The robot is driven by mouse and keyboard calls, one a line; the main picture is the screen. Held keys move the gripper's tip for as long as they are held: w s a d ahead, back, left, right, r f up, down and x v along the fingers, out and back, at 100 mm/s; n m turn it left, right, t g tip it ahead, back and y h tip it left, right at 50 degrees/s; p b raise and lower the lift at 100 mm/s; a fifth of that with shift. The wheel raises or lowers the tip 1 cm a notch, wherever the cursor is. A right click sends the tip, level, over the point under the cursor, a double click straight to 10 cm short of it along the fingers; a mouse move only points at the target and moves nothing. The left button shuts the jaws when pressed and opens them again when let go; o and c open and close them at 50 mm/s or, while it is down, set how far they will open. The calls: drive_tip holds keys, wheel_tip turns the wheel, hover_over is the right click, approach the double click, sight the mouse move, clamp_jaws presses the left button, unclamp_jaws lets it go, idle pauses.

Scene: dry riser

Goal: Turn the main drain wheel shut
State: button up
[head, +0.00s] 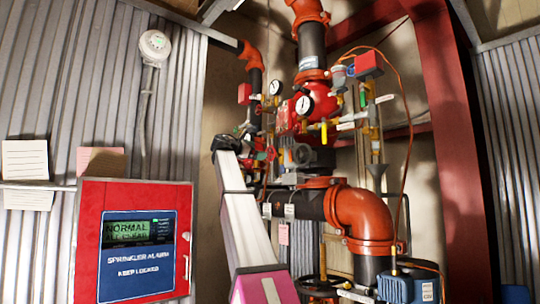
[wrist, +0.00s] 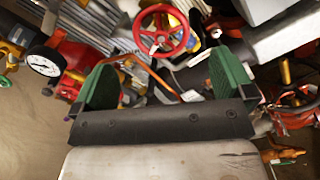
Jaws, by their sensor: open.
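A red handwheel (wrist: 160,32) with spokes shows at the top middle of the wrist view, among pipes and fittings. I take it for the main drain wheel, though no label on it can be read. My gripper (wrist: 165,84) is open, its two green-padded fingers wide apart with nothing held between them. The wheel lies beyond the fingertips and appears apart from them. In the head view my arm reaches up to the valve group, and a small red wheel (head: 268,154) shows just right of its end. The fingers are hard to make out there.
A large orange pipe elbow (head: 360,215) and black riser stand right of my arm. Gauges (head: 304,105) and small valves crowd the riser above. A red sprinkler alarm box (head: 133,240) is at lower left. A red steel column (head: 450,130) stands at right.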

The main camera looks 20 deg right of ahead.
sight(269, 152)
drive_tip(key=x, duration=1)
drive_tip(key=shift+w+d+f, duration=0.1)
drive_tip(key=shift+d, duration=0.2)
drive_tip(key=c, duration=0.8)
